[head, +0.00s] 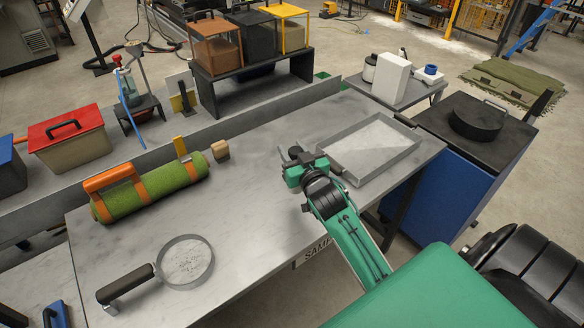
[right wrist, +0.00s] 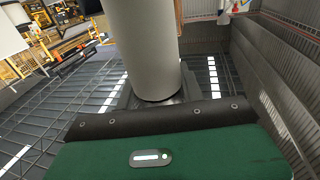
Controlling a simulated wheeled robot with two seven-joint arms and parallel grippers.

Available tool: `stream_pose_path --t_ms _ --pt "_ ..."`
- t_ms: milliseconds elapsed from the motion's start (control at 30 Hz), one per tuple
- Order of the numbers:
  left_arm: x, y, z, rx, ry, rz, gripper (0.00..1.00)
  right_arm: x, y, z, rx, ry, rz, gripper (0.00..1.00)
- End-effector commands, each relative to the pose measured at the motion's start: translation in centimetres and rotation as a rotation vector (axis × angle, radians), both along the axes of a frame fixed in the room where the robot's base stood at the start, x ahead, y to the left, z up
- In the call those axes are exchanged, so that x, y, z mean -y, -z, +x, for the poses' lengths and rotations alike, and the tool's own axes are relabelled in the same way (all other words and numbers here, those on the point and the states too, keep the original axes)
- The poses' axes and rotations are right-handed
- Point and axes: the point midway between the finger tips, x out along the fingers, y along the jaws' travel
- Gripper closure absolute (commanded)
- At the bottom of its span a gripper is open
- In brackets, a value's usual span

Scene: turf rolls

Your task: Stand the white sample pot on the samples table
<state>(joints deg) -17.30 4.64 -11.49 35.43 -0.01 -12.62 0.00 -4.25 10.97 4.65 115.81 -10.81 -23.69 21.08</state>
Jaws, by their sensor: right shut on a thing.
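The white sample pot (right wrist: 145,50) fills the upper middle of the right wrist view as a pale, smooth cylinder. My right gripper (head: 298,158) is shut on it, over the grey samples table (head: 255,185). In the head view the gripper hides most or all of the pot, and I cannot tell whether its base touches the tabletop. The table's front edge carries a partly hidden label starting "SAMP". My left gripper is not in view.
A shallow grey tray (head: 345,177) lies just right of the gripper. A green turf roll (head: 152,192) with orange bands and a round sieve (head: 187,262) lie on the left. A low wall (head: 245,112) runs along the back. The middle of the tabletop is clear.

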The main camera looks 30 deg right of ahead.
Motion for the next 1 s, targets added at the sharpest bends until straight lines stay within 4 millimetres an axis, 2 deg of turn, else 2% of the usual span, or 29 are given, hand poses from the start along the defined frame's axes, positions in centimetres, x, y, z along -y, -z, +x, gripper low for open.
stream_pose_path --t_ms 100,267,500,933,967,1000 --pt "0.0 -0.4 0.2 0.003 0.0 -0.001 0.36 0.0 2.1 0.0 -0.002 0.001 0.002 1.0" --pt "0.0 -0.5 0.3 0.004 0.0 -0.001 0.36 0.0 3.4 0.0 0.001 0.0 0.001 1.0" --pt "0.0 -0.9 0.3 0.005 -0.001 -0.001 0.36 0.0 6.6 0.0 -0.001 0.0 0.001 1.0" --pt "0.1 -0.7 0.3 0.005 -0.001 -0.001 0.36 0.0 7.4 0.0 0.002 -0.001 0.001 1.0" --pt "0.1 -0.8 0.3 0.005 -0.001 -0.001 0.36 0.0 7.3 0.0 0.001 -0.001 0.001 0.56" --pt "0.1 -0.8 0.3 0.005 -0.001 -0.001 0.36 0.0 7.3 0.0 0.001 -0.001 0.001 0.48"
